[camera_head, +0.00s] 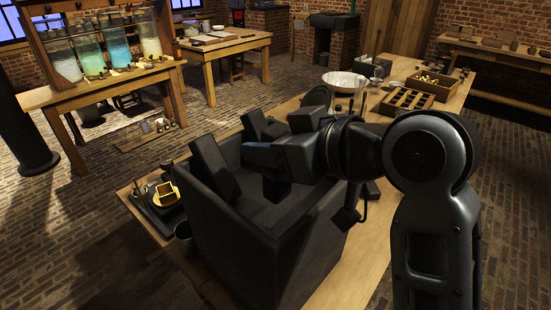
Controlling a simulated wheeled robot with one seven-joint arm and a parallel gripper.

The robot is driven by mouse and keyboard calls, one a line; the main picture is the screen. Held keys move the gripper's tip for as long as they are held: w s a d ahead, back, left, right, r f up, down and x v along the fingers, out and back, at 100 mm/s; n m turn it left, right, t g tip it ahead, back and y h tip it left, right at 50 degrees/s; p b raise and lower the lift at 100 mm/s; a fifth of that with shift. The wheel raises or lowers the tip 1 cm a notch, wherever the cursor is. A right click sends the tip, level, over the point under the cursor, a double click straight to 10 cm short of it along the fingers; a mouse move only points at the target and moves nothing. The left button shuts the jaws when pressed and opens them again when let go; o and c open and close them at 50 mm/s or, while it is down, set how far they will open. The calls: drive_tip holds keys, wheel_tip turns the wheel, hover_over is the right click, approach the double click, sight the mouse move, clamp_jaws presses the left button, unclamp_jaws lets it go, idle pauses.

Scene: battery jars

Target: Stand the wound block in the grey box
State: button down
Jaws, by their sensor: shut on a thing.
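A large dark grey open-topped box (270,255) with sloping walls fills the near middle of the view. My gripper (255,155) reaches in from the right, over the box's opening, and is shut on a dark block (274,189) just below it. I take this to be the wound block, but its windings cannot be made out. Its lower end and the box floor are in shadow, so I cannot tell whether it touches the floor. A dark slab-like piece (215,167) tilts at the box's left side.
Along the wooden bench behind are a white bowl (344,83), a compartmented tray (405,102) and a wooden crate (436,86). Jars of coloured liquid (117,50) stand on a far table.

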drive_tip(key=shift+w+d+f, duration=0.3)
drive_tip(key=shift+f, duration=1.9)
drive_tip(key=shift+f, duration=0.15)
drive_tip(key=c, duration=0.5)
unclamp_jaws()
drive_tip(key=shift+p, duration=0.3)
drive_tip(key=b+v, duration=0.1)
drive_tip(key=v, duration=1.1)
drive_tip(key=shift+d, duration=0.1)
